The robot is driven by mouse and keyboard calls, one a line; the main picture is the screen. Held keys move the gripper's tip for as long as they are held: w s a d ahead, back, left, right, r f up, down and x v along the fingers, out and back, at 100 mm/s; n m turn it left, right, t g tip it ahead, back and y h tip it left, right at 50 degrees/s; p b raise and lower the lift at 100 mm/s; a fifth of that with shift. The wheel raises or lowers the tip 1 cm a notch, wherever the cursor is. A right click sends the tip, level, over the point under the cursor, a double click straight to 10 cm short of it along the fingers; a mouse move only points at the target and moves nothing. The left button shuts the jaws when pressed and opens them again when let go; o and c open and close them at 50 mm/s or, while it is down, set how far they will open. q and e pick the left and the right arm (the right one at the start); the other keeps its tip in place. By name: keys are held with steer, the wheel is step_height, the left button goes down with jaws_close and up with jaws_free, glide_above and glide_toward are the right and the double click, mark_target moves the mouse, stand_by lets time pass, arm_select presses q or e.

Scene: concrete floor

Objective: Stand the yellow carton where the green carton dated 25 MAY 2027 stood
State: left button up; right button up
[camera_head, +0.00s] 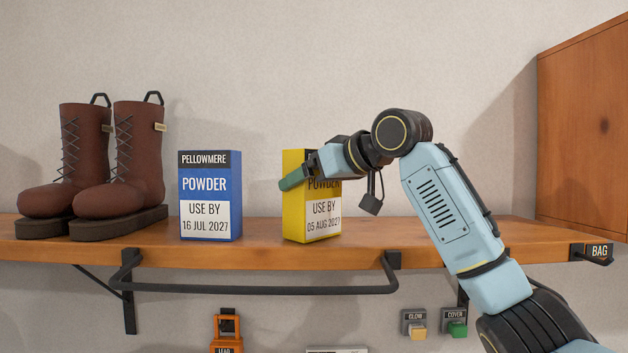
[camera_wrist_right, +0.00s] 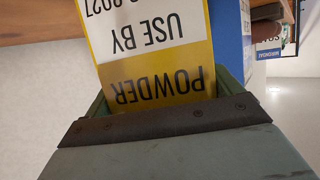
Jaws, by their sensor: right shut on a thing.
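The yellow carton (camera_head: 313,225), marked POWDER and USE BY 05 AUG 2027, stands upright on the wooden shelf, right of the blue carton. My right gripper (camera_head: 305,178) is shut on its upper part; a greenish finger covers some of its front. In the right wrist view the yellow carton (camera_wrist_right: 148,45) appears upside down between the fingers of my right gripper (camera_wrist_right: 160,98). No green carton shows in either view. My left gripper is not in view.
A blue carton (camera_head: 208,190) dated 16 JUL 2027 stands left of the yellow one, with a gap. Brown boots (camera_head: 100,170) stand further left. The shelf (camera_head: 420,232) has a rail below its front edge. A wooden cabinet (camera_head: 590,140) is at right.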

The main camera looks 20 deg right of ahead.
steer(key=shift+f, duration=0.1)
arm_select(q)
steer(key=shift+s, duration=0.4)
arm_select(e)
steer(key=o, duration=1)
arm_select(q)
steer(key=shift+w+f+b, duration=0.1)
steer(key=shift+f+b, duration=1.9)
arm_select(e)
steer(key=v, duration=1.2)
